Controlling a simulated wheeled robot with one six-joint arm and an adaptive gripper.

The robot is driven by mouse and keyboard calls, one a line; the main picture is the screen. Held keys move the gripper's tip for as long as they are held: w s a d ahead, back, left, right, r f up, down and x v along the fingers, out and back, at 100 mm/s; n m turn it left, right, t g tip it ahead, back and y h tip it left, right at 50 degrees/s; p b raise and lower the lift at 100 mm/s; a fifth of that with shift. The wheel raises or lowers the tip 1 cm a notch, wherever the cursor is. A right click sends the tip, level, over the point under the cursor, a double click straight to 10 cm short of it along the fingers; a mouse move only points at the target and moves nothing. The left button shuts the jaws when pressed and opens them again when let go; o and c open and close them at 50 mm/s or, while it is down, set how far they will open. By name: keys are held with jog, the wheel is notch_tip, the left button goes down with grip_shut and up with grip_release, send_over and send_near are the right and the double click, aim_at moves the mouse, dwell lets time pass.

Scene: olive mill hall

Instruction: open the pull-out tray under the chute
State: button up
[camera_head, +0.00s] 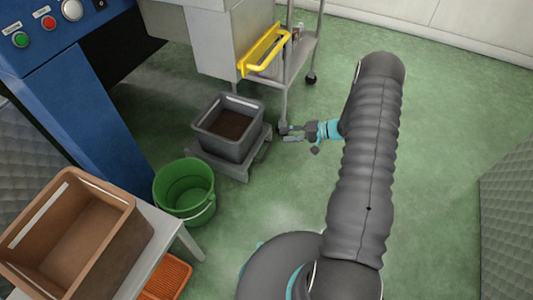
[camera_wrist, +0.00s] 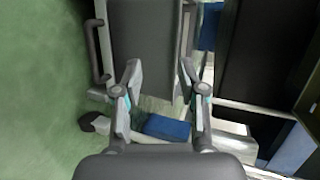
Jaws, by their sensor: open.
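A grey metal housing (camera_head: 208,45) at the top middle of the head view has a yellow bar handle (camera_head: 264,50) on its right side. I cannot tell where the pull-out tray's edges are or how far out it stands. My gripper (camera_head: 287,134) is open and empty, low over the floor, in front of and below the handle and right of a grey crate (camera_head: 228,150). In the wrist view my open fingers (camera_wrist: 160,72) frame a grey panel (camera_wrist: 148,45), with nothing between them. The yellow handle does not show in the wrist view.
A metal trolley (camera_head: 303,62) on casters stands beside the handle. The grey crate with dark contents sits on a low stand. A green bucket (camera_head: 184,187), a brown crate (camera_head: 35,228) and a blue control panel (camera_head: 60,45) are at left. The green floor at right is clear.

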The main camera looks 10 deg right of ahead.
aim_at(266, 151)
jog(key=s+d+f+m+t, duration=0.1)
jog(key=d+f+m+t, duration=0.25)
jog(key=f, duration=1.15)
jog(key=shift+n+t, duration=0.35)
jog(key=x, duration=1.3)
jog(key=shift+a+f, duration=0.15)
jog(key=shift+f, duration=0.2)
grip_shut()
